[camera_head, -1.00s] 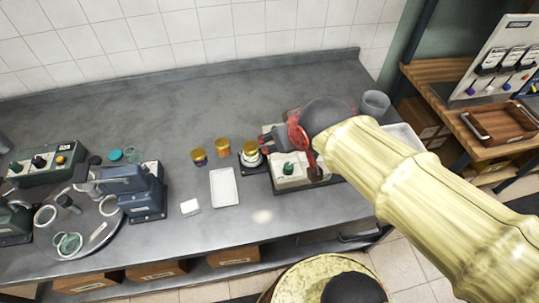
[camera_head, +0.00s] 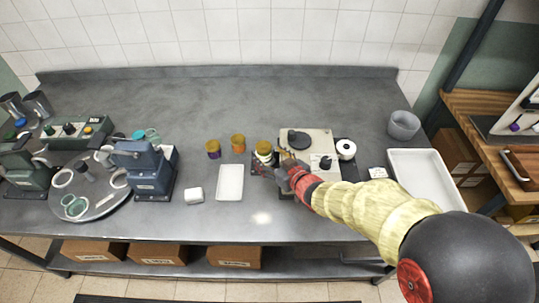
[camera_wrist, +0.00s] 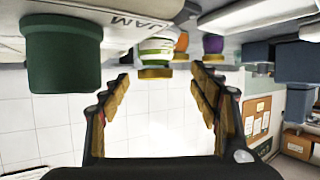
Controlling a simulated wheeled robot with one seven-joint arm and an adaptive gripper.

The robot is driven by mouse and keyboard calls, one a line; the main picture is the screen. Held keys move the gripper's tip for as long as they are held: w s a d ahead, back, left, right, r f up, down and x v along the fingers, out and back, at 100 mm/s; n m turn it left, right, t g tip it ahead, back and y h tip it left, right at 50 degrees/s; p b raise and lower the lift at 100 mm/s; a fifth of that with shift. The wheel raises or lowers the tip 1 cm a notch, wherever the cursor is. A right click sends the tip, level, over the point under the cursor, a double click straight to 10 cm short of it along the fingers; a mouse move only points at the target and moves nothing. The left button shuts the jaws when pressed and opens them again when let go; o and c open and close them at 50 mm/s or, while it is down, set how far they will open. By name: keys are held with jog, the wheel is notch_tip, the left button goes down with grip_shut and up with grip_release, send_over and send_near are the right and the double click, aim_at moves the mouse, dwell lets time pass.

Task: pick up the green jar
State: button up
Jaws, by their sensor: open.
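The green jar (camera_head: 264,149) has a gold lid and stands upright on the grey counter, partly hidden by my gripper in the head view. In the wrist view, which is upside down, the green jar (camera_wrist: 155,50) shows white and green bands and lies beyond the gap between my fingers. My gripper (camera_head: 276,166) is close to the jar's right front side. In the wrist view my gripper (camera_wrist: 161,78) has its two fingers spread apart with nothing between them.
An orange jar (camera_head: 238,144) and a purple jar (camera_head: 213,149) stand left of the green one. A white tray (camera_head: 230,183) lies in front of them. A pale machine (camera_head: 318,145) stands close on the right; its large green knob (camera_wrist: 64,50) looms in the wrist view.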

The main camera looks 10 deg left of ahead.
aim_at(265, 148)
jog(key=x, duration=0.2)
jog(key=b+x, duration=0.1)
jog(key=r+x, duration=0.1)
jog(key=x, duration=0.1)
jog(key=shift+w+a+f+b, duration=0.15)
jog(key=shift+w+b, duration=0.2)
jog(key=shift+w, duration=0.25)
jog(key=shift+c, duration=1.3)
jog(key=c, duration=1.3)
